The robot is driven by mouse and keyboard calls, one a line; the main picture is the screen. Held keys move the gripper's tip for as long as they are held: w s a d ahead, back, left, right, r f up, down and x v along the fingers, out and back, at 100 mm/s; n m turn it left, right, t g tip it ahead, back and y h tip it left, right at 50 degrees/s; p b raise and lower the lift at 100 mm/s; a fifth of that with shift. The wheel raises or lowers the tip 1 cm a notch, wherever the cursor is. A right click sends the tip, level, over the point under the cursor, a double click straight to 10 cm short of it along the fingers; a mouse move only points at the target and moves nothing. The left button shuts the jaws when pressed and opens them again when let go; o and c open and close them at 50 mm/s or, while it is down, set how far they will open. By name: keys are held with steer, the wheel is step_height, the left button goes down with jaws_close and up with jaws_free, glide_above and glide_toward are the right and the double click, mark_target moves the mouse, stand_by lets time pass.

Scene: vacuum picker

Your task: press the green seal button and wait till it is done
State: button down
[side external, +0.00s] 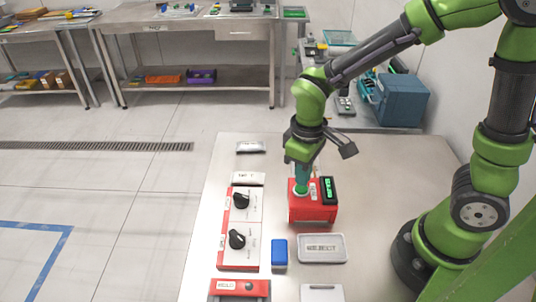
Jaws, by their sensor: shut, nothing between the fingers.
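A red box-shaped device (313,214) stands on the metal table, with a dark panel showing green characters (329,189) at its top right. My gripper (302,191) points down over the left part of the device's top, shut with nothing held. A green button (300,194) shows just around my gripper's tip, mostly hidden by it. The tip is at or touching the button; I cannot tell how far it is pressed.
A red and white panel with two black knobs (240,229) lies left of the device. A blue block (279,252) and a labelled white tray (321,248) sit in front. Small packets (251,146) lie behind. The table's right rear is clear.

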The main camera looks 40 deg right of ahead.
mark_target(303, 189)
steer(key=shift+r, duration=2.05)
steer(key=shift+s+a+f+m, duration=0.1)
steer(key=shift+s+f+m, duration=0.05)
steer(key=shift+s+m, duration=0.15)
steer(key=s+d+r+m+t+y, duration=0.1)
steer(key=s+d+r+m+t, duration=0.1)
steer(key=r, duration=0.3)
steer(key=s+d+r+m+t+y, duration=0.1)
steer(key=s+d+r+m+t, duration=0.2)
steer(key=d+r+m+t, duration=0.1)
step_height(303, 189, up, 2)
steer(key=shift+s+r+t, duration=0.25)
steer(key=shift+t, duration=0.35)
